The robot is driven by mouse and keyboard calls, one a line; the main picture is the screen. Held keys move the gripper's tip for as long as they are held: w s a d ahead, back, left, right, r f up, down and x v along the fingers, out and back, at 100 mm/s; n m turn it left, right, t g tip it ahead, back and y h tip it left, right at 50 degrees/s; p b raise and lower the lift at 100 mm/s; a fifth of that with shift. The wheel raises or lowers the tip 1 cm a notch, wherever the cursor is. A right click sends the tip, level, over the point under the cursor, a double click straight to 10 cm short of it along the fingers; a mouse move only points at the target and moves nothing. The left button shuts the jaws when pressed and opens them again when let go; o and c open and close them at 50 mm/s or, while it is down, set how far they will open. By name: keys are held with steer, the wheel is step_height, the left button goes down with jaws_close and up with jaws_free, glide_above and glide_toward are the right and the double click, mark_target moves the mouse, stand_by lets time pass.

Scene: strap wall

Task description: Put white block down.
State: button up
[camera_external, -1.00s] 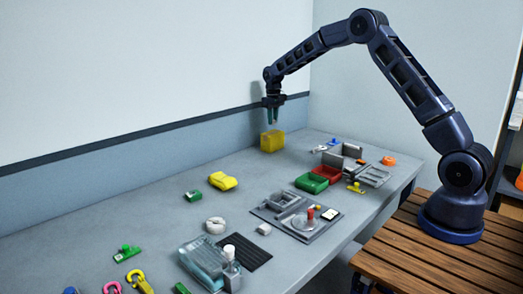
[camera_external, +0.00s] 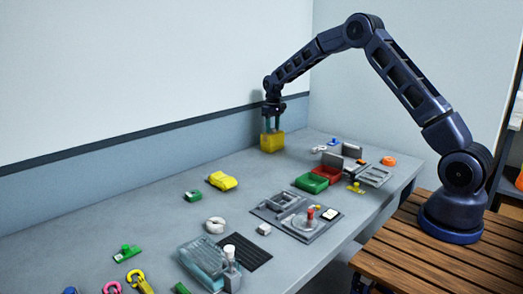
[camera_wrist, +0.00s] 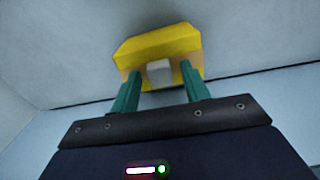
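A yellow bin (camera_external: 271,144) stands on the table near the wall at the back. My gripper (camera_external: 272,130) is low over it, pointing down, with its teal fingers spread at the bin's opening. In the wrist view, a white block (camera_wrist: 159,73) shows inside the yellow bin (camera_wrist: 157,44), between the fingertips of my gripper (camera_wrist: 161,74). A gap shows on each side of the block, so the fingers do not grip it. The bin's front wall hides the block in the external view.
A yellow toy car (camera_external: 222,181) lies left of the bin. Green (camera_external: 312,183) and red (camera_external: 328,173) bins stand to the right. A grey board (camera_external: 268,213) and a small white cube (camera_external: 264,229) lie nearer. The table around the yellow bin is mostly clear.

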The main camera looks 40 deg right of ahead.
steer(key=shift+r, duration=0.15)
step_height(320, 180, up, 11)
steer(key=s+a+r+t, duration=0.1)
steer(key=s+a+r, duration=0.2)
steer(key=s+r, duration=1.1)
steer(key=s+a+r+t, duration=0.1)
steer(key=s+r, duration=0.2)
steer(key=s, duration=0.5)
steer(key=s+a+r, duration=0.1)
steer(key=s+r, duration=0.2)
steer(key=s, duration=0.5)
steer(key=s+f+t, duration=0.1)
steer(key=s+f, duration=0.2)
steer(key=s, duration=1.2)
steer(key=s+a+f+t, duration=0.1)
steer(key=s+f, duration=0.2)
steer(key=s, duration=1.2)
steer(key=shift+a+t, duration=0.3)
